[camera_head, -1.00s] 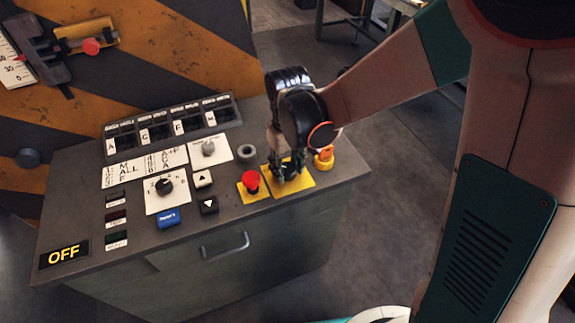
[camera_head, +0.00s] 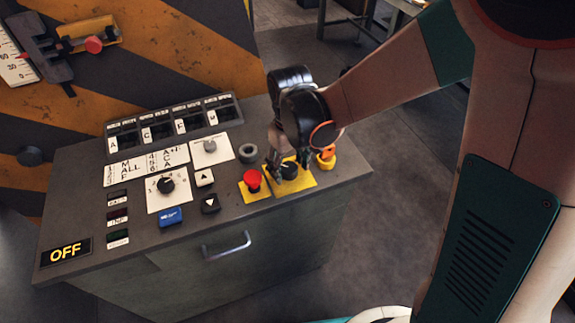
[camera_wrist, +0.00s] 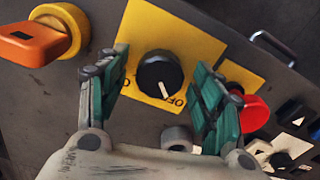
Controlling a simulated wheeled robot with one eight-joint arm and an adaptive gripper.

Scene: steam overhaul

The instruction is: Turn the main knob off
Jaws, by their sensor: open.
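The main knob (camera_head: 289,170) is a black dial with a white pointer line on a yellow plate (camera_head: 301,183) at the right end of the console. In the wrist view the knob (camera_wrist: 160,74) lies between my gripper's two green fingers (camera_wrist: 152,88), with a gap on each side. My gripper (camera_head: 287,162) is open and above the plate. The pointer line points toward the lettering "OFF" on the plate, partly hidden by a finger.
A red mushroom button (camera_head: 252,179) stands close left of the knob. A yellow-and-orange key switch (camera_head: 326,157) stands close right. A grey round fitting (camera_head: 248,152) is behind the red button. A drawer handle (camera_head: 227,246) sticks out in front.

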